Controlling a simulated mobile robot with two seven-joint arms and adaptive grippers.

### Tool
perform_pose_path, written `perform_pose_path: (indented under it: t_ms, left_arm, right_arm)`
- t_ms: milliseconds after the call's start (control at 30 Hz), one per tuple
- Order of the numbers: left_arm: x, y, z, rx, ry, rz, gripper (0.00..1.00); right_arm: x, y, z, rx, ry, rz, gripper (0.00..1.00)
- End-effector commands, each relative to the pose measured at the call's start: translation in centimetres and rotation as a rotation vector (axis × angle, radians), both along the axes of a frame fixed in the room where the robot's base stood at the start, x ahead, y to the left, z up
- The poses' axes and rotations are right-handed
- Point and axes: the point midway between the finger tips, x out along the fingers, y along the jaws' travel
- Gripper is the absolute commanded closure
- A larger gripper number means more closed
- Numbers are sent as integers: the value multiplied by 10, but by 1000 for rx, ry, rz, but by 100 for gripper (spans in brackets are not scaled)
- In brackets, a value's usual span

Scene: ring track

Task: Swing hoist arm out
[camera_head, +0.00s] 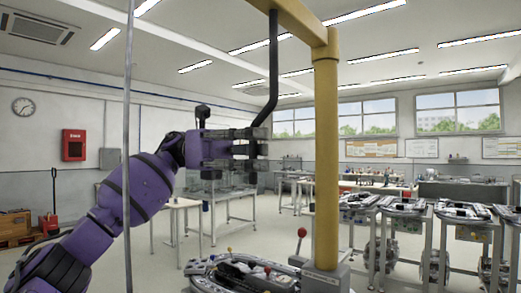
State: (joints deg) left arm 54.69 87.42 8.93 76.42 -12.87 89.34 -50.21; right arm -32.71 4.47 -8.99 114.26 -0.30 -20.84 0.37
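The hoist has a yellow post (326,150) standing right of centre, with a yellow overhead arm (290,18) reaching up and to the left from its top. A black bent handle (272,70) hangs from this arm, and its lower end slants down to my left gripper. My purple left arm comes in from the lower left. My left gripper (255,150) is at the handle's lower end, its fingers overlapping it in the picture. Whether they are closed around the handle is not clear. My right gripper is not in view.
A workstation (240,275) with parts and a red-knobbed lever (301,233) stands at the post's foot. Similar stations (385,205) line the right. A thin grey vertical pole (127,150) crosses the left. Tables (230,192) stand behind my gripper; open floor lies at left.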

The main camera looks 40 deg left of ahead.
Motion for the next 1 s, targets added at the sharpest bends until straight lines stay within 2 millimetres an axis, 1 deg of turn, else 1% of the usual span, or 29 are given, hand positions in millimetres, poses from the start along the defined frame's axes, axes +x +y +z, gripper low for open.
perform_pose_path:
  t_ms: [33, 200, 467, 567, 667, 767, 900, 1000]
  left_arm:
    - [-1, 2, 4, -5, -6, 4, 90]
    - [-1, 1, 3, -3, -4, 3, 69]
    - [0, 1, 1, -2, -3, 2, 69]
    - [0, 4, 2, -3, -3, 3, 69]
    - [0, 14, 2, -4, -3, 4, 69]
    - [-1, 33, 3, -6, -4, 5, 69]
    - [-2, 65, 4, -7, -5, 5, 69]
    - [-3, 85, 4, -6, -6, 5, 69]
  right_arm:
    - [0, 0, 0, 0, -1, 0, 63]
    - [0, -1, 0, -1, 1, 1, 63]
    - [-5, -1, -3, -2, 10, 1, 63]
    - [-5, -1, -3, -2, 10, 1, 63]
    - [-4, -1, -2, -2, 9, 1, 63]
    - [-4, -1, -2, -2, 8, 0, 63]
    - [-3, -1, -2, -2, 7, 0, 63]
    - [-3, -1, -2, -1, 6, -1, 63]
